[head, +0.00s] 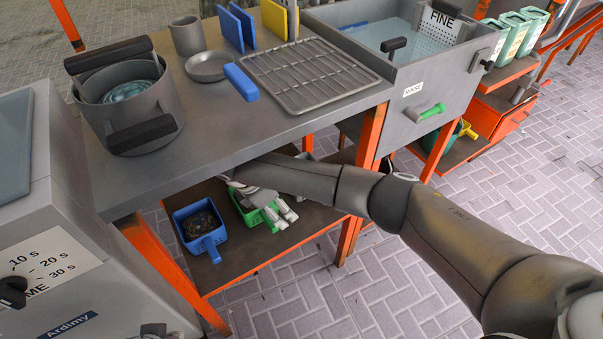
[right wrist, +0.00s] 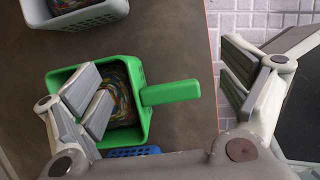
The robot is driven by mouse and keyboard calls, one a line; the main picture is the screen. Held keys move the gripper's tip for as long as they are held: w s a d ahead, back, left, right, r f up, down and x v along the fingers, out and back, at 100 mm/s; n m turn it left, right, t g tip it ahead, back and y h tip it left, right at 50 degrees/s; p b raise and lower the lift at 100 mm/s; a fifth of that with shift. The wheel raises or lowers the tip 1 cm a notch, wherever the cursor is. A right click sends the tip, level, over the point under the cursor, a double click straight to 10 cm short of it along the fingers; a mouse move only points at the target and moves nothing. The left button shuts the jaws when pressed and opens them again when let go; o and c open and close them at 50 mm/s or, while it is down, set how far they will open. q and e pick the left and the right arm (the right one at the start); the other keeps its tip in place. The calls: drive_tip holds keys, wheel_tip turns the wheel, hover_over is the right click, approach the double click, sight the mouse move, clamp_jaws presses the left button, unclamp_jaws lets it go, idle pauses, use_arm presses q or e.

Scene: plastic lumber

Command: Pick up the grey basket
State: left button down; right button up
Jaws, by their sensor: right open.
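The grey basket (right wrist: 85,12) shows in the right wrist view at the top left, cut off by the frame edge, with something multicoloured inside. It lies on the brown lower shelf, beyond the green basket (right wrist: 122,112). In the head view my right arm covers much of that shelf, and I cannot make the grey basket out for certain. My right gripper (head: 279,215) is open above the green basket. In the right wrist view its fingers (right wrist: 166,95) are spread on either side of the green handle, with nothing gripped. My left gripper is not in view.
A blue basket (head: 201,222) stands left of the green one on the lower shelf (head: 235,262). The grey tabletop (head: 215,130) overhangs the shelf, and an orange leg (head: 362,180) stands at its right. A pot (head: 128,105) and a wire rack (head: 310,75) sit on top.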

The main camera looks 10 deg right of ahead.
drive_tip(key=w+d+b, duration=0.1)
drive_tip(key=d, duration=0.3)
drive_tip(key=w+d+f, duration=0.1)
drive_tip(key=w+d, duration=0.1)
drive_tip(key=d, duration=0.2)
drive_tip(key=w+d+f+b, duration=0.1)
drive_tip(key=d, duration=0.3)
drive_tip(key=shift+w+d+f+b, duration=0.15)
drive_tip(key=shift+f+b, duration=0.05)
drive_tip(key=shift+b, duration=0.15)
drive_tip(key=shift+x, duration=0.85)
drive_tip(key=shift+w+d+f, duration=0.1)
drive_tip(key=shift+f, duration=0.1)
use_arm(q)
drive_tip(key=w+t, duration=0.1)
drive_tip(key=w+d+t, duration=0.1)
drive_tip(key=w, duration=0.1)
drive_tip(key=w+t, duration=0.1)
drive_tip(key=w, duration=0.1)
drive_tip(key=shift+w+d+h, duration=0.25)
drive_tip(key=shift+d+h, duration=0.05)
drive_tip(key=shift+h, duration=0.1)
use_arm(e)
drive_tip(key=c, duration=1.2)
drive_tip(key=shift+c, duration=0.8)
